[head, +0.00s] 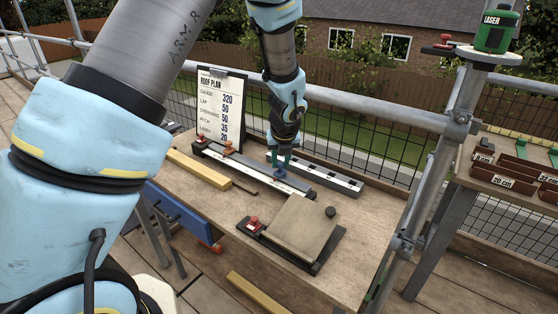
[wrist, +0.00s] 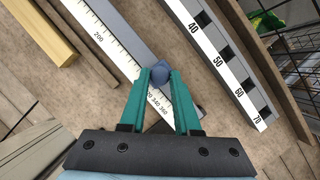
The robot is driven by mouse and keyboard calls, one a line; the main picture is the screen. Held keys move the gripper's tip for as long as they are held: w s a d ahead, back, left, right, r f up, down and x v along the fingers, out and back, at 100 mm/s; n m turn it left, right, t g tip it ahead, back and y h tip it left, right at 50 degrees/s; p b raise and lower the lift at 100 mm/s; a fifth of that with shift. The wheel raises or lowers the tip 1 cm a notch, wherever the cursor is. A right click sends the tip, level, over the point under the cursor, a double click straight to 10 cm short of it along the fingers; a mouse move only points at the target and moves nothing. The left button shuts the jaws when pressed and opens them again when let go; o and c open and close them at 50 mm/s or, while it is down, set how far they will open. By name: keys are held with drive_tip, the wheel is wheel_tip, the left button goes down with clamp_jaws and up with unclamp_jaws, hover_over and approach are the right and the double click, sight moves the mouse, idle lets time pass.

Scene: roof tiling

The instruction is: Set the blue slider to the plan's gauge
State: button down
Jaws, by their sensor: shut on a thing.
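The rule's white scale (wrist: 108,42) reads 200 farther up and 340 and 360 by the fingers. A mark ending in 20 beside them is partly covered, so the exact reading is hidden. The roof plan (head: 220,105) stands behind the bench and lists gauge 320. An orange-red slider (head: 229,149) sits near the rule's left end.
A black-and-white marked bar (head: 330,178) lies behind the rule. A tile on a dark jig (head: 295,226) lies in front. A yellow batten (head: 198,169) lies at left. A scaffold post (head: 430,165) stands right of the workbench (head: 350,265). Labelled bins (head: 500,178) are farther right.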

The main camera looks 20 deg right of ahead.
drive_tip(key=shift+s+d, duration=0.35)
drive_tip(key=shift+s, duration=0.3)
drive_tip(key=c, duration=0.6)
unclamp_jaws()
drive_tip(key=shift+r, duration=0.1)
drive_tip(key=b+v, duration=0.1)
drive_tip(key=v, duration=0.9)
drive_tip(key=shift+r, duration=0.3)
drive_tip(key=shift+s+a, duration=0.1)
